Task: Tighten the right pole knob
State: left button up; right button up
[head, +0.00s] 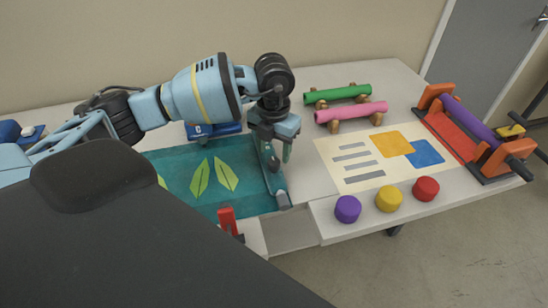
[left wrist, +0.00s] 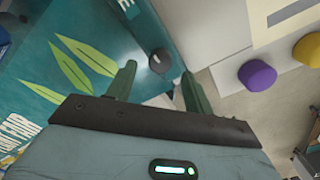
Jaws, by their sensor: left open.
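My left gripper (head: 280,158) is open and points down over the right edge of a teal banner with pale green leaves (head: 205,172). In the left wrist view, a round dark knob with a light mark (left wrist: 160,61) shows ahead of the gap between the left gripper's two green fingers (left wrist: 157,88). The fingers are apart and nothing is held between them. Whether they touch the knob I cannot tell. In the head view the gripper largely hides the knob. My right gripper is not in view.
A purple (head: 348,209), a yellow (head: 389,199) and a red cylinder (head: 426,188) stand along the table's front edge. A printed sheet (head: 375,160), green (head: 337,95) and pink rolls (head: 351,112) lie behind. An orange stand with a purple roller (head: 466,123) is at right.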

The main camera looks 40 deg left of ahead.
aim_at(274, 161)
pick_arm(q)
notch_tip(274, 161, down, 3)
jog(key=shift+f, duration=0.45)
jog(key=shift+c, duration=0.3)
jog(key=c, duration=0.9)
